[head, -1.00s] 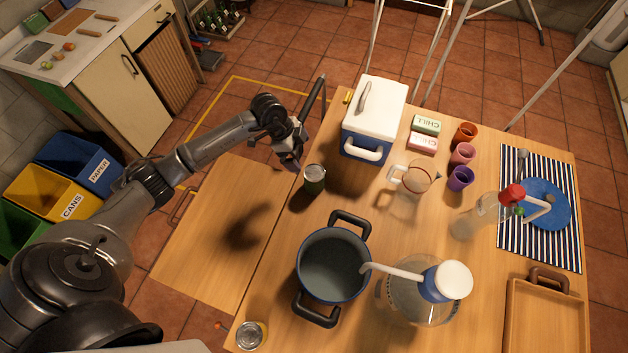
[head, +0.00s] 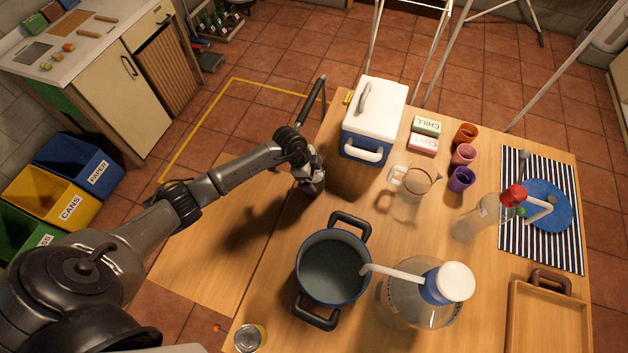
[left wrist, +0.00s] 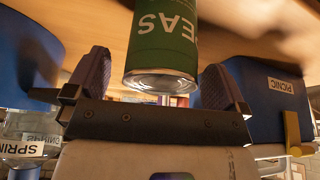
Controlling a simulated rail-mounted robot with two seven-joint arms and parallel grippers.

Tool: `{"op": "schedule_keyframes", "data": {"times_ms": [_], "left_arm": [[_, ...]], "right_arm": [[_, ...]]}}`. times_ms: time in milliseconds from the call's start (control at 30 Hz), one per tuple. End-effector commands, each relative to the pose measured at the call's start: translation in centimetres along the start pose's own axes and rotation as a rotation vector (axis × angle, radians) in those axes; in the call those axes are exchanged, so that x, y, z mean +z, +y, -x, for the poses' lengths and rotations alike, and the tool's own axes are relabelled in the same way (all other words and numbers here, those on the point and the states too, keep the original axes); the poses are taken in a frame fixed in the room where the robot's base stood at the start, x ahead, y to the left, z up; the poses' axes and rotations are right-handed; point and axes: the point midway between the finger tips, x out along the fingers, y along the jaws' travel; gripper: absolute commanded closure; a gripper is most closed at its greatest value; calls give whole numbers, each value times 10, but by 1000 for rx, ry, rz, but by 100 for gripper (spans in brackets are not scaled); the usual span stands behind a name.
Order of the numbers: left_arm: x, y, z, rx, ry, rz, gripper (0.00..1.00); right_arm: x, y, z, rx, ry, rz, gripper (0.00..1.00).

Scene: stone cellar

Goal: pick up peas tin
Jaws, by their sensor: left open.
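The green peas tin (left wrist: 165,45) shows in the left wrist view, its label upside down in the picture. It stands on the wooden table near the left edge. In the head view it is mostly hidden by my left gripper (head: 310,178). In the left wrist view my left gripper (left wrist: 160,85) is open, with one finger on each side of the tin. Gaps show between the fingers and the tin there. My right gripper is not in view.
A blue pot (head: 333,265) stands below the gripper, and a white-lidded blue cooler (head: 374,110) above right. A glass jug (head: 413,183) and a large dispenser (head: 420,295) stand farther right. Another tin (head: 249,337) is at the near left corner.

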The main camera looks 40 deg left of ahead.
Motion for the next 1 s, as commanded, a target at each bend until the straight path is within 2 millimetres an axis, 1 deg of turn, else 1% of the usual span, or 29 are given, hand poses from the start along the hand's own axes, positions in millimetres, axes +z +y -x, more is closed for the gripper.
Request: {"op": "schedule_keyframes", "data": {"times_ms": [33,133,400,1000], "left_arm": [[0,0,-6,0,0,0,0],[0,0,-10,-1,0,-1,0],[0,0,-11,-1,0,-1,0],[0,0,-11,-1,0,-1,57]], "right_arm": [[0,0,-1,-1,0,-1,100],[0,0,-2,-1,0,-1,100],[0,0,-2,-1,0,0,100],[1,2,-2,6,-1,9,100]]}}
